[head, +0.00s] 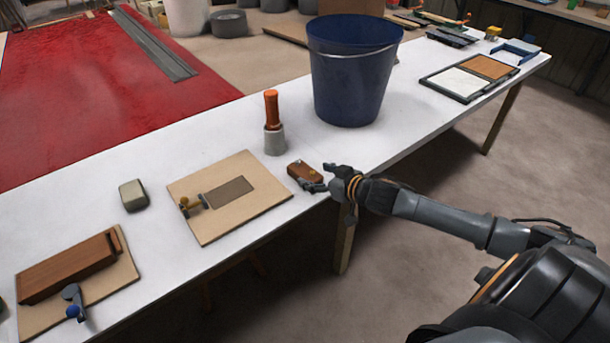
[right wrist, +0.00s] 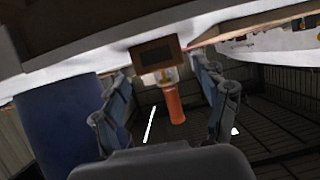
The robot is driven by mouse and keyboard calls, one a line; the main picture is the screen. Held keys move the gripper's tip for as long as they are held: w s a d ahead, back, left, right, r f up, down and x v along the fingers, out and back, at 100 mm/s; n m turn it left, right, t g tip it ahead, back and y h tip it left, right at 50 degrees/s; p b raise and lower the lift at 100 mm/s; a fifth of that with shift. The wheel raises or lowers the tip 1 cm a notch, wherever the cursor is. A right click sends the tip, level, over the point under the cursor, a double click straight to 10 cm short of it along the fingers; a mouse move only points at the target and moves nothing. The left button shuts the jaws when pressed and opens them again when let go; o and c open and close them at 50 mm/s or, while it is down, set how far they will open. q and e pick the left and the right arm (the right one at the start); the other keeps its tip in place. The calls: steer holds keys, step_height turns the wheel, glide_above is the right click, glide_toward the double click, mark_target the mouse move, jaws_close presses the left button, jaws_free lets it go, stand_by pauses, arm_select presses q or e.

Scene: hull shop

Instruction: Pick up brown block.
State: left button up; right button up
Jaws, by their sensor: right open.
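The brown block (head: 305,173) lies on the white table near its front edge, to the right of a tan board. My right gripper (head: 319,177) is open at the block's right end, with its fingers pointing toward it. In the right wrist view, the brown block (right wrist: 157,52) shows its end face ahead, between the directions of the two spread fingers (right wrist: 162,72). The fingers do not hold it; whether a fingertip touches it I cannot tell. My left gripper is not in view.
An orange-handled tool (head: 272,122) stands upright behind the block. A large blue bucket (head: 351,85) stands behind my right gripper. The tan board (head: 243,215) with a grey patch lies left of the block. The white table (head: 335,148) is bare between block and bucket.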

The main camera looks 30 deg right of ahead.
mark_target(307, 173)
steer(key=shift+a+x, duration=0.2)
steer(key=shift+x, duration=2)
steer(key=c, duration=1.3)
steer(key=shift+r, duration=0.1)
